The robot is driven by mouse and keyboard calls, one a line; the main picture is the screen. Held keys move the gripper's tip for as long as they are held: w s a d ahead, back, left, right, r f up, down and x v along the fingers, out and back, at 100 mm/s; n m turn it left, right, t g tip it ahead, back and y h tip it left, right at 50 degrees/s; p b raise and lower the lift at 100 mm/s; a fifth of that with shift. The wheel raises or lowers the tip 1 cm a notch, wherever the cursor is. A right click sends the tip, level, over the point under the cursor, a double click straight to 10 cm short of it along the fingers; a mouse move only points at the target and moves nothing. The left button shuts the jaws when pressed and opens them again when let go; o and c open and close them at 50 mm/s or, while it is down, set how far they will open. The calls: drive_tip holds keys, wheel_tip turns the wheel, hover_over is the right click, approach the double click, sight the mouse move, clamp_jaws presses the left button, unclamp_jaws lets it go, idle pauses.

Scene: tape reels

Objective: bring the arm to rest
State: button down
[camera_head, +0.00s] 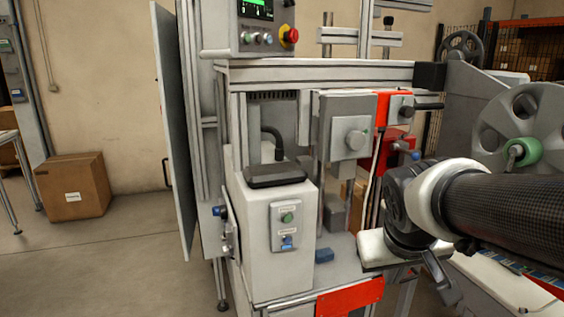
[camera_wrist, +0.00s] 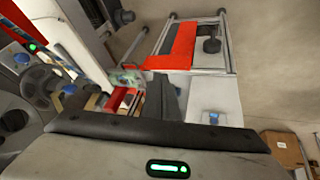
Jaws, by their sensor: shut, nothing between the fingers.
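My arm reaches in from the right of the head view, with a dark woven sleeve and a pale ring near its end. My gripper (camera_wrist: 170,97) shows in the wrist view as a dark wedge of fingers, shut and empty, beyond the gripper body with its green light. In the head view the arm's end hangs in front of the machine (camera_head: 268,225), right of its white cabinet front. The fingertips are hard to make out there. The arm holds nothing.
A large grey reel (camera_head: 535,115) with a green hub is behind the arm at right. A control box (camera_head: 264,25) with a red stop button is on top. An open panel door (camera_head: 175,130) stands at left. A cardboard box (camera_head: 75,187) sits on the floor, with clear floor in front.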

drive_tip(key=s+a+y, duration=0.2)
drive_tip(key=s+a, duration=0.4)
drive_tip(key=s, duration=0.5)
wheel_tip(320, 180, up, 19)
drive_tip(key=p, duration=1.8)
drive_tip(key=shift+w+d+f, duration=0.15)
drive_tip(key=shift+w, duration=0.2)
